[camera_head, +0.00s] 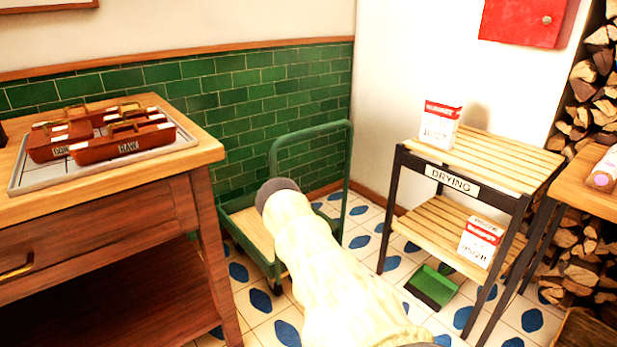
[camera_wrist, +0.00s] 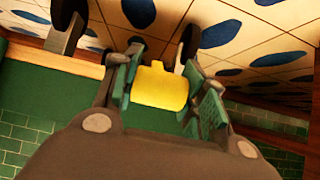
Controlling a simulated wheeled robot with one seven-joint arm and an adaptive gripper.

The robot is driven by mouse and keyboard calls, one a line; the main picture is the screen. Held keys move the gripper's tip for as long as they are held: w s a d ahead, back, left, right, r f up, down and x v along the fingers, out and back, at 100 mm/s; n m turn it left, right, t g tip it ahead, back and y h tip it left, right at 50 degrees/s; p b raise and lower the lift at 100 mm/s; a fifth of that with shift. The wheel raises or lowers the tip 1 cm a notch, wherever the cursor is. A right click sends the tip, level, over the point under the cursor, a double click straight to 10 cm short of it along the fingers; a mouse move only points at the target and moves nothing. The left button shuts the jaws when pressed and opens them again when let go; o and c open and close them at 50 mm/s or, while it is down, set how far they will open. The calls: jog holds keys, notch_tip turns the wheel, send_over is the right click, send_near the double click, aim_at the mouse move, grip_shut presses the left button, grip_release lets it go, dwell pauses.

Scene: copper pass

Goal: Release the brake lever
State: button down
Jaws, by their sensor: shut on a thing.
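A green trolley (camera_head: 273,241) with a tube handle and a wooden deck stands on the floor against the green tiles in the head view. My pale arm reaches down over it and hides my gripper and the brake lever there. In the wrist view, a yellow block-shaped piece (camera_wrist: 160,90), which looks like the brake lever, sits between the fingers of my gripper (camera_wrist: 163,93). The gripper is shut on it, with a finger on each side. Dark wheels (camera_wrist: 68,22) of the trolley show nearby. The lever's base is partly hidden.
A wooden counter (camera_head: 120,194) with a tray of copper-red boxes stands at the left. A slatted drying rack (camera_head: 480,165) with white-and-red cartons (camera_head: 439,124) stands at the right, with a green dustpan (camera_head: 432,287) beneath.

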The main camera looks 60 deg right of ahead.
jog(key=shift+w+d+r, duration=0.1)
jog(key=shift+w+r, duration=0.05)
jog(key=c, duration=0.8)
grip_release()
jog(key=v, duration=1.2)
